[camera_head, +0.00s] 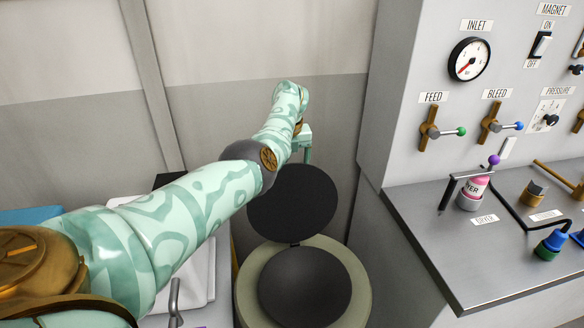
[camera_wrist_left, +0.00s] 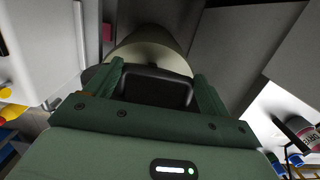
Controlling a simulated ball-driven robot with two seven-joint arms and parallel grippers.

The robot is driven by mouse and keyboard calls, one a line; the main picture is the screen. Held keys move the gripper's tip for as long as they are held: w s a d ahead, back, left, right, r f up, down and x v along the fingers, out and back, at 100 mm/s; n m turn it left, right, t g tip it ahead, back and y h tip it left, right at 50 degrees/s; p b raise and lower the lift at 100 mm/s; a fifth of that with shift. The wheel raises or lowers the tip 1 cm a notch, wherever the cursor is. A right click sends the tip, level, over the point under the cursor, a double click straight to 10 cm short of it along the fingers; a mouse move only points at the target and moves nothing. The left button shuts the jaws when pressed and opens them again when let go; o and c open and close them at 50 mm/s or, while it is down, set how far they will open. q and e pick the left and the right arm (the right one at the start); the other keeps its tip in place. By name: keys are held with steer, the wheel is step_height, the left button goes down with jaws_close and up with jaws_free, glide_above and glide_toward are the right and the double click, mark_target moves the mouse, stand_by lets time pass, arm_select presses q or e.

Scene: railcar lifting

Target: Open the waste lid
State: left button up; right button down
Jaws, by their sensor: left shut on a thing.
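The waste bin (camera_head: 357,272) is a round, pale container standing on the floor, and its dark round opening faces up. Its dark round lid (camera_head: 292,203) stands raised at the bin's back edge, joined there by a small hinge. My left gripper (camera_head: 308,153) is at the lid's upper edge, partly hidden behind my own wrist. In the left wrist view the fingers of my left gripper (camera_wrist_left: 158,75) lie on either side of a dark piece of the lid (camera_wrist_left: 155,88), shut on it. The pale bin (camera_wrist_left: 150,48) shows beyond. My right gripper is out of view.
A grey panel with a gauge (camera_head: 469,59) and valve handles stands at the right, above a metal counter (camera_head: 430,240). A bottle (camera_head: 471,193) stands on it. A white surface lies left of the bin. A wall is close behind the lid.

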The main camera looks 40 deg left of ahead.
arm_select(q)
steer(key=shift+r, duration=0.1)
steer(key=o, duration=1.1)
steer(key=shift+o, duration=1)
steer(key=shift+w, duration=0.1)
step_height(320, 180, up, 16)
steer(key=s+d+p, duration=0.1)
steer(key=p, duration=0.4)
steer(key=shift+d, duration=0.1)
